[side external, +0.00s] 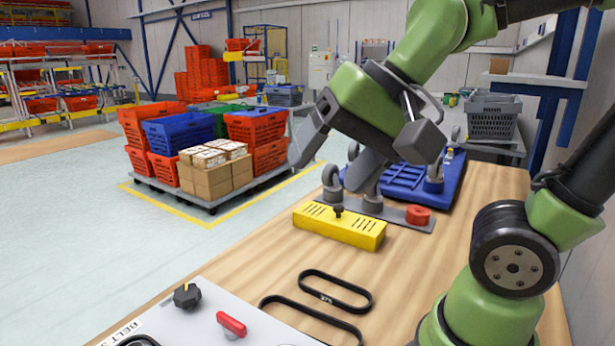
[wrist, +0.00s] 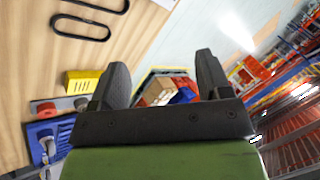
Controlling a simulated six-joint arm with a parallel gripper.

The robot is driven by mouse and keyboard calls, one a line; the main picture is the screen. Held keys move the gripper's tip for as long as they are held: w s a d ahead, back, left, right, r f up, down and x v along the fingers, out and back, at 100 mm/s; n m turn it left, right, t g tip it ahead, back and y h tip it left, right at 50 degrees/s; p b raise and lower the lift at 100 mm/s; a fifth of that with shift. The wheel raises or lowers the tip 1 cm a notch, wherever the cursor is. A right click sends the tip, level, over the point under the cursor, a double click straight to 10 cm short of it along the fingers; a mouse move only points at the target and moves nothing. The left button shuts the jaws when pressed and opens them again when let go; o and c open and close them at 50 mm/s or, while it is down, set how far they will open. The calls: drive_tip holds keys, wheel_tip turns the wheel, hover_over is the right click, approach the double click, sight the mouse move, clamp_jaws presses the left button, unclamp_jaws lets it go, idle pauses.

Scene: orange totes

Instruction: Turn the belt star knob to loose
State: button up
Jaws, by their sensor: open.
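The black star knob (side external: 186,296) stands on a light grey panel (side external: 262,326) at the bottom left of the side external view, near lettering beginning "BELT S". The rest of the label is cut off. My gripper (side external: 326,177) is open and empty, high above the far part of the table and well away from the knob. In the wrist view my gripper (wrist: 161,66) shows both fingers apart with nothing between them. The knob cannot be seen in the wrist view.
A red handle (side external: 231,324) is beside the knob. Black belts (side external: 336,291) lie on the wooden table (side external: 420,272). Space above the panel is clear.

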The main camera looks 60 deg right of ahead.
drive_tip(key=shift+w, duration=0.1)
drive_tip(key=g+h, duration=0.2)
drive_tip(key=g, duration=0.5)
hover_over(187, 291)
wheel_tip(187, 291, down, 12)
drive_tip(key=f, duration=0.1)
drive_tip(key=shift+n, duration=0.3)
wheel_tip(187, 291, down, 10)
drive_tip(key=shift+r, duration=0.1)
drive_tip(key=shift+c, duration=0.2)
drive_tip(key=c, duration=0.9)
